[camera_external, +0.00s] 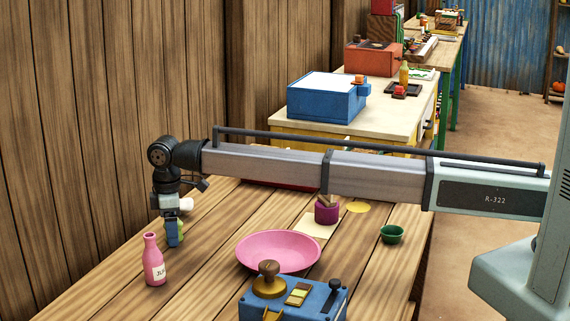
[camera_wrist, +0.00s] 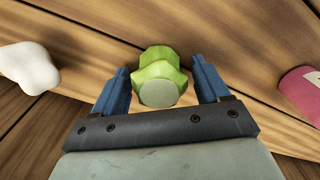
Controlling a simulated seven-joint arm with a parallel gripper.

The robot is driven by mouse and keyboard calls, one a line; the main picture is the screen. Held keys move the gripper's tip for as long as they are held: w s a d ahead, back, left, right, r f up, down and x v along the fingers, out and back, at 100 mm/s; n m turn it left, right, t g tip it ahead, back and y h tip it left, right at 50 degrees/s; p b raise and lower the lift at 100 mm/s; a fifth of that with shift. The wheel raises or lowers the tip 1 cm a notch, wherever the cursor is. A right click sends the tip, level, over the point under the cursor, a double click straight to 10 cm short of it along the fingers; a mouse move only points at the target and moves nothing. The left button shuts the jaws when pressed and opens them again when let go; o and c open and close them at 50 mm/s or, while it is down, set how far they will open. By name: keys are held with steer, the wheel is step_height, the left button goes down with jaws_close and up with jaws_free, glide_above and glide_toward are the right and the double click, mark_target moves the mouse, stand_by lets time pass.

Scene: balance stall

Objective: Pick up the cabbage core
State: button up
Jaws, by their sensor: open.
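The cabbage core (camera_wrist: 158,70) is a small green lump with a pale, flat round end. In the wrist view it sits on the wooden table between the two blue fingers of my gripper (camera_wrist: 161,88), with a gap on each side. My gripper is open. In the external view my gripper (camera_external: 173,236) points down at the left end of the table, and a bit of the green cabbage core (camera_external: 181,230) shows behind the fingers. Most of it is hidden there.
A pink bottle (camera_external: 154,260) stands close in front of my gripper. A white lump (camera_wrist: 30,67) lies on the other side. The wooden wall is behind.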

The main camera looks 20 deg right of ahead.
steer(key=c, duration=1)
steer(key=shift+r, duration=0.1)
steer(key=shift+c, duration=0.2)
